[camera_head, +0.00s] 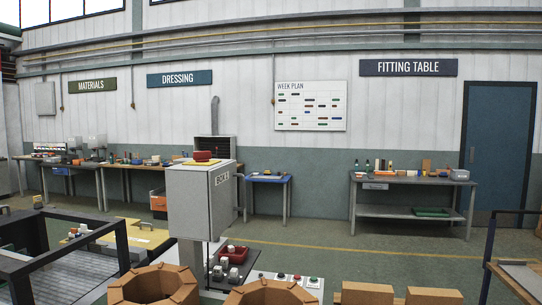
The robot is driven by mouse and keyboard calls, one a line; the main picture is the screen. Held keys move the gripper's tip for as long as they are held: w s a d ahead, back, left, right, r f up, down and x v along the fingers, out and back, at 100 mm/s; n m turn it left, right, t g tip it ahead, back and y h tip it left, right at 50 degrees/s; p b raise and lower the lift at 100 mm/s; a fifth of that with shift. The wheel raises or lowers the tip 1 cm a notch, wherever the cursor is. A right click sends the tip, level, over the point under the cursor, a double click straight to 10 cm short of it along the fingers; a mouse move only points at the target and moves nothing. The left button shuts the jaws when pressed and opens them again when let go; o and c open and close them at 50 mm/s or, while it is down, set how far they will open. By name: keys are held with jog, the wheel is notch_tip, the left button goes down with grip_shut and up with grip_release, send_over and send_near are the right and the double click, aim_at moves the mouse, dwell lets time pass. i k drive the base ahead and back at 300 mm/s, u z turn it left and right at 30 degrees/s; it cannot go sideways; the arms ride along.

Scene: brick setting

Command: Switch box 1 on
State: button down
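A grey metal box (191,203) stands left of centre, with a label on its right side that seems to read "BOX 1". A red object (202,156) lies on its top. My gripper is not in view.
Brick rings (155,285) and loose bricks (367,293) fill the near edge. A dark metal frame (60,262) stands at left, a table (520,275) at right. Benches line the back wall, among them the fitting table (412,181). Open floor (400,250) lies between.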

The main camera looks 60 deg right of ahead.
aim_at(204, 157)
jog(key=z, duration=0.85)
